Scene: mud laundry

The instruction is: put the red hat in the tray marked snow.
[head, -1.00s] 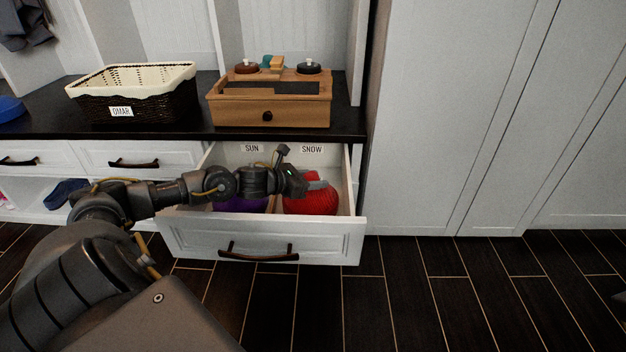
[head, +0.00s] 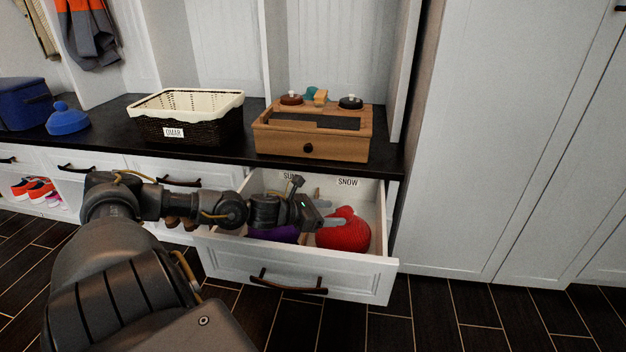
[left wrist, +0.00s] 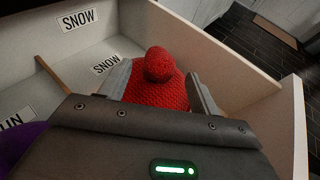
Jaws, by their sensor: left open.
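The red hat (head: 343,232), knitted with a round bobble on top, sits in the right part of the open drawer, beneath the SNOW label (head: 348,182). My left gripper (head: 330,222) is at the hat's upper left in the head view. In the left wrist view, its open fingers (left wrist: 160,88) stand on either side of the red hat (left wrist: 158,84), and a second SNOW label (left wrist: 107,65) shows on the compartment floor. A wooden divider (left wrist: 52,74) separates this SNOW tray from the SUN side. My right gripper is out of view.
A purple item (head: 272,233) lies in the SUN side. The drawer front (head: 300,268) stands out from the cabinet. Above, the dark counter (head: 240,160) holds a wicker basket (head: 190,125), a wooden box (head: 310,140) and a blue hat (head: 68,120). Floor at right is free.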

